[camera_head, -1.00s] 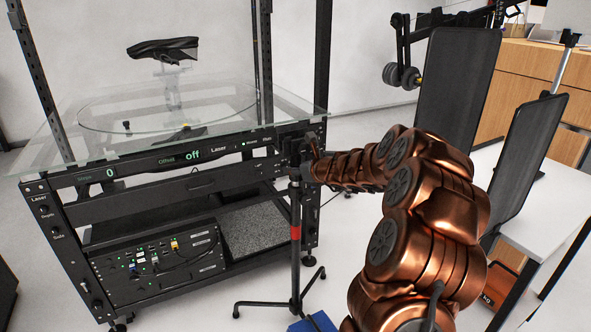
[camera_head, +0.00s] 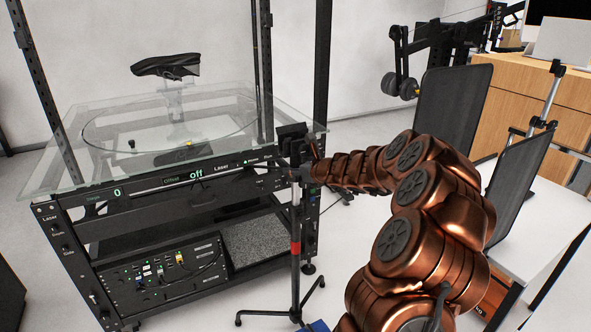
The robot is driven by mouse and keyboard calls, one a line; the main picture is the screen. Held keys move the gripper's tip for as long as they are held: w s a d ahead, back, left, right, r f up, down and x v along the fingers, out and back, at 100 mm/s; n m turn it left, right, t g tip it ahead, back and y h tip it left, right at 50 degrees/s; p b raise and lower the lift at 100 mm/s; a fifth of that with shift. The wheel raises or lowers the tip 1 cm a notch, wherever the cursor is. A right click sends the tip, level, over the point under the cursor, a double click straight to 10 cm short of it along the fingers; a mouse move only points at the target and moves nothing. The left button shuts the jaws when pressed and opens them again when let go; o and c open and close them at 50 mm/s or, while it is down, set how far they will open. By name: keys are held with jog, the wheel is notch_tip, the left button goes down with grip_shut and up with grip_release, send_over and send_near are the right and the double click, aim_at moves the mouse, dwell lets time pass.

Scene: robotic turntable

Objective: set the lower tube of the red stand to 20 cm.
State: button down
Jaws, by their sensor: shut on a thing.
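The red stand (camera_head: 295,247) is a thin black tripod pole with a red band, standing upright in front of the turntable rack's right side. Its splayed feet (camera_head: 296,312) rest on the floor. My gripper (camera_head: 297,165) is at the end of my copper arm, level with the upper part of the stand's pole, and shut on it. The fingers are small and dark against the black rack, so the exact grip point on the tube is hard to make out. No height scale is readable on the tube.
The turntable rack (camera_head: 150,205) with its glass top (camera_head: 60,178) stands directly behind the stand. A blue object (camera_head: 318,326) lies by the stand's feet. A white table (camera_head: 540,215) with dark panels (camera_head: 455,112) stands on the right. Floor is free left of the stand's feet.

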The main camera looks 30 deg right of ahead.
aim_at(292, 131)
notch_tip(292, 131, up, 13)
jog(key=p, duration=1.2)
jog(key=c, duration=0.6)
grip_release()
jog(key=shift+f, duration=0.15)
jog(key=shift+v, duration=6)
